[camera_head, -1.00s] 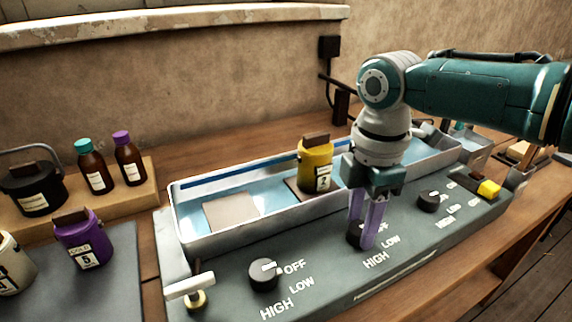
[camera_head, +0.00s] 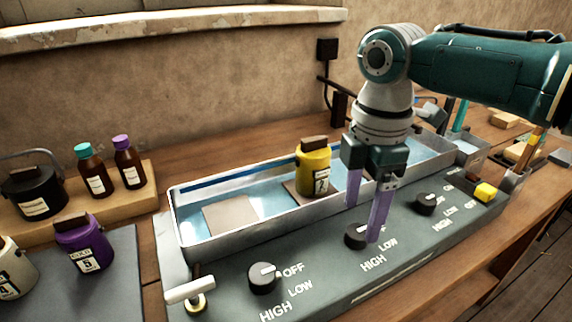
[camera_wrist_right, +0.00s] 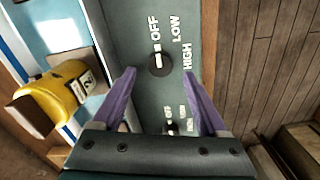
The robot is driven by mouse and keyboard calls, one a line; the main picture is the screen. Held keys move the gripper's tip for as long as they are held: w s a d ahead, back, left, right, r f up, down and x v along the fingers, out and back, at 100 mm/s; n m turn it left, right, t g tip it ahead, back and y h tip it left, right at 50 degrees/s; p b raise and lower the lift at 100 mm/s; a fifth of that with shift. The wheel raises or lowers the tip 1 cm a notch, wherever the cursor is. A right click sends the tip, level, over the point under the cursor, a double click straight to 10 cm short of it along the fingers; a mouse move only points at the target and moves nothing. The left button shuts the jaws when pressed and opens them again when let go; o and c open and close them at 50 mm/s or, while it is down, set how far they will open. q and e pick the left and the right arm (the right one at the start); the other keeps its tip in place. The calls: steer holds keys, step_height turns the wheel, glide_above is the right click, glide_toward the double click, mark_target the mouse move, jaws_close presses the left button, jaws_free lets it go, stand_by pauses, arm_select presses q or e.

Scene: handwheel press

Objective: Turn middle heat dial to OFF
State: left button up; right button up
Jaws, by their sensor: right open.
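The middle heat dial (camera_head: 355,236) is a round black knob on the grey front panel, partly covered by a finger in the head view. In the right wrist view the dial (camera_wrist_right: 161,64) shows between and just beyond the fingertips, and its white pointer line points up at OFF. My right gripper (camera_head: 363,222) has purple fingers and points down. Its jaws are open and spread above the dial, with nothing held; one finger overlaps the dial's edge in the picture, and contact cannot be told. My left gripper is out of view.
The left dial (camera_head: 263,277) and right dial (camera_head: 426,203) flank the middle one. Behind stands a metal water trough (camera_head: 182,225) with a yellow jar (camera_head: 313,170). A white-handled tap (camera_head: 190,290) is at the panel's left end, and a yellow button (camera_head: 486,192) at its right.

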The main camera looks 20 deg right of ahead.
mark_target(357, 231)
step_height(357, 231, up, 6)
steer(key=shift+r, duration=0.15)
stand_by(0.4)
steer(key=shift+m+y, duration=0.3)
steer(key=shift+m, duration=0.2)
steer(key=s+a+f, duration=0.1)
steer(key=a, duration=0.1)
steer(key=s+a+f+p, duration=0.1)
steer(key=s+a, duration=0.1)
steer(key=s+a+f, duration=0.1)
steer(key=a+f, duration=0.1)
steer(key=shift+s, duration=0.35)
steer(key=s+a+m+t+y+p, duration=0.1)
steer(key=s+a+m, duration=0.15)
steer(key=s, duration=0.25)
steer(key=s+a+m+t+p, duration=0.1)
steer(key=s+a+m, duration=0.1)
steer(key=s+m, duration=0.25)
steer(key=s+d+r+m+t+h, duration=0.1)
steer(key=s+d+r+m, duration=0.3)
steer(key=s, duration=0.3)
step_height(357, 231, up, 37)
steer(key=m+p, duration=0.2)
steer(key=p, duration=3.6)
steer(key=shift+d+t+p, duration=0.25)
steer(key=shift+t+p, duration=0.05)
steer(key=shift+p, duration=0.1)
